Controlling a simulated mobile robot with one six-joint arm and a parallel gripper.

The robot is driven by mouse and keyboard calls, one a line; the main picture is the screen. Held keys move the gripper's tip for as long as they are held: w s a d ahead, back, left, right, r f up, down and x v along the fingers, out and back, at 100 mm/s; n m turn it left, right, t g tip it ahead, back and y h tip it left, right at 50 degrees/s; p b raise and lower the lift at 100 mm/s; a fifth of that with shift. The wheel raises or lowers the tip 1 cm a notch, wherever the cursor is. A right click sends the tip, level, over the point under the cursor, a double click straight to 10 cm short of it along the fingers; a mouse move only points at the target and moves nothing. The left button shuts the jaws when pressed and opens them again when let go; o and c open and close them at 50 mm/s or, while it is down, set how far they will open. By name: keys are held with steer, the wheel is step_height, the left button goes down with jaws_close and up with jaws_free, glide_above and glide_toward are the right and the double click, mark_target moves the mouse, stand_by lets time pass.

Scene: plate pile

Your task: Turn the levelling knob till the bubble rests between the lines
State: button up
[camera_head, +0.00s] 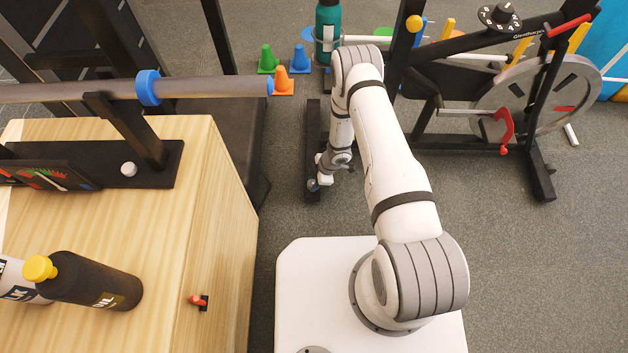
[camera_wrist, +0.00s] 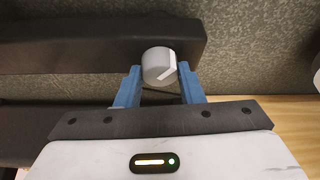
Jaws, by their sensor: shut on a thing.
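The levelling knob (camera_wrist: 154,67) is a pale grey round knob with a lighter raised pointer, at the end of a black bar (camera_wrist: 90,45) in the wrist view. My gripper (camera_wrist: 160,76) has its blue fingers shut on the knob, one on each side. In the head view my gripper (camera_head: 314,185) is low near the floor, by the black foot bar (camera_head: 312,140) of the exercise bike. The knob is not clear there. I see no bubble or level lines in either view.
The exercise bike (camera_head: 535,95) with its flywheel stands to the right. A wooden box (camera_head: 222,225) at left carries a dark bottle (camera_head: 95,283) and a black stand with a white knob (camera_head: 128,169). Small cones (camera_head: 282,82) and a teal bottle (camera_head: 327,25) are behind. Carpet between is clear.

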steer(key=m, duration=0.2)
steer(key=m+t, duration=0.1)
steer(key=m, duration=0.1)
steer(key=shift+s+t, duration=0.15)
steer(key=shift+t, duration=0.15)
steer(key=shift+m+t+h+p, duration=0.4)
steer(key=shift+m+t+h, duration=0.15)
steer(key=shift+m, duration=1.45)
steer(key=o, duration=1)
steer(key=shift+p+v, duration=1.5)
steer(key=shift+v, duration=2.45)
